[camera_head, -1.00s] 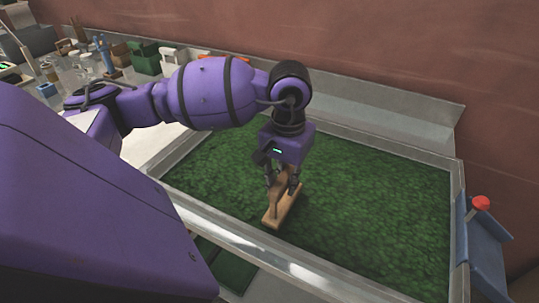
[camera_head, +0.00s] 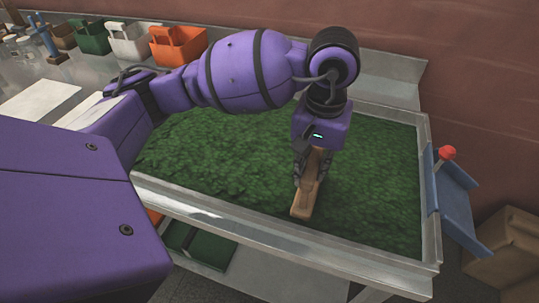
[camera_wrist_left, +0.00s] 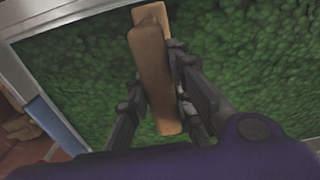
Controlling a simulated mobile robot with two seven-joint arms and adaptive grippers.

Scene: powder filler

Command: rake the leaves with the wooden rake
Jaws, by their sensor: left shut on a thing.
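My left gripper (camera_head: 311,172) points down over the leaves and is shut on the wooden rake (camera_head: 302,208), a light brown wooden piece. In the left wrist view the rake (camera_wrist_left: 153,75) sits between the dark fingers (camera_wrist_left: 157,98) of my left gripper. The green leaves (camera_head: 230,165) fill a wide metal-rimmed tray (camera_head: 290,240) as an even layer. The rake is over the leaves near the front middle; I cannot tell whether it touches them. My right gripper does not show.
A blue bracket with a red knob (camera_head: 446,153) is fixed at the tray's right end. Orange (camera_head: 178,46), white (camera_head: 130,40) and green (camera_head: 92,37) caddies stand on the counter at the back left. A brown box (camera_head: 510,245) is at the lower right. Green bins (camera_head: 210,248) sit below the tray.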

